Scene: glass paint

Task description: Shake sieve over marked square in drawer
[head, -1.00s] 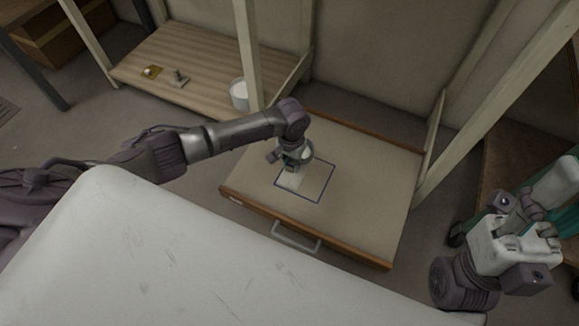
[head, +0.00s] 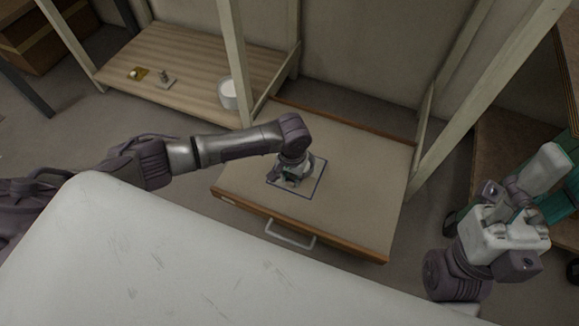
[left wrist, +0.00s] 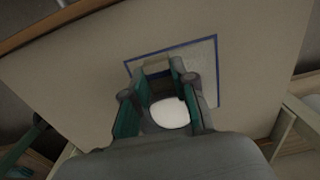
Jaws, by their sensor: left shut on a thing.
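The drawer (head: 355,190) is pulled open, and a blue-outlined square (head: 315,185) is marked on its flat bottom. My left gripper (head: 290,178) points down over the left part of the square and hides much of it. In the left wrist view its green-padded fingers (left wrist: 158,85) are shut on the sieve (left wrist: 170,113), which shows as a round shape with a white filling. The outline (left wrist: 216,75) and a paler, speckled area inside it show beyond the fingers. The gap between sieve and drawer bottom is unclear. My right gripper (head: 545,190) is at the right, its fingers unclear.
A slatted wooden shelf (head: 185,55) at the back left bears a white container (head: 228,94), a small metal object (head: 166,78) and a yellowish item (head: 138,73). Pale posts (head: 233,60) stand beside the drawer. A scratched white surface (head: 170,250) fills the front.

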